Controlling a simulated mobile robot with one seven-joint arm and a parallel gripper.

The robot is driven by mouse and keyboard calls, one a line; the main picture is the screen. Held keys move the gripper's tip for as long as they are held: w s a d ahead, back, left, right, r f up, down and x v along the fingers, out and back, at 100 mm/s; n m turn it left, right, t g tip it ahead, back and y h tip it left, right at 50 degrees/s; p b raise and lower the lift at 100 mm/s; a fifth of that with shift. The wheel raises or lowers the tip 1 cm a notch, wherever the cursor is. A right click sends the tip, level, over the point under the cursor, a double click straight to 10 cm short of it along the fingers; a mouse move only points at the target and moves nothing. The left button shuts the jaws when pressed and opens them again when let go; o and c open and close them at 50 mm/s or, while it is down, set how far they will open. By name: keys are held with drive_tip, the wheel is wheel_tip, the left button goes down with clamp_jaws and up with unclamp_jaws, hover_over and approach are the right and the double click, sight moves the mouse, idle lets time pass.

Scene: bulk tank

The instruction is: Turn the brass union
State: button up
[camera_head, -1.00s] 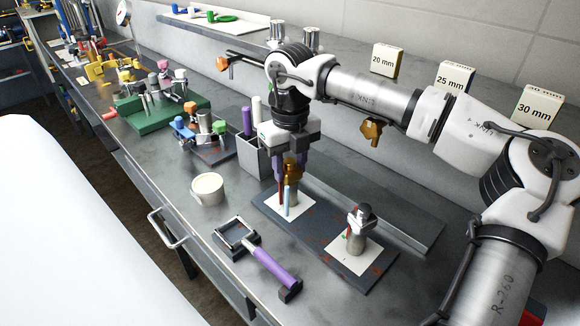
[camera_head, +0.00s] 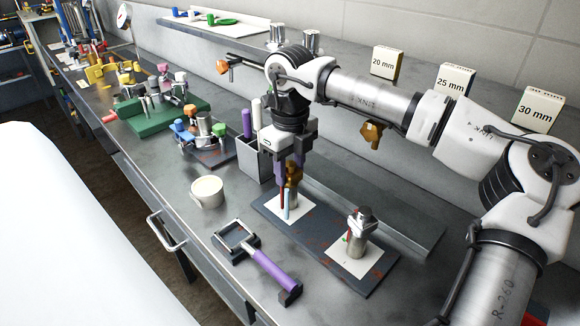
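The brass union (camera_head: 294,175) stands upright on a fitting over a white square on the dark base plate (camera_head: 325,238). My gripper (camera_head: 290,168) points straight down at it from above. Its purple-tipped fingers are on either side of the union's upper part, one nearer at the left and one farther behind. The fingers partly hide the brass, and I cannot tell whether they touch it. A thin light-blue rod and a dark red one stand in front of the fitting.
A second metal fitting (camera_head: 356,236) stands on the same plate to the right. A grey holder (camera_head: 252,160) stands close behind left. Size boxes (camera_head: 385,62) line the back shelf.

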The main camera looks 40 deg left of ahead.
sight(290, 164)
drive_tip(key=o, duration=0.5)
drive_tip(key=shift+c, duration=0.2)
wheel_tip(290, 164, up, 14)
drive_tip(key=shift+b, duration=0.45)
drive_tip(key=shift+f, duration=0.1)
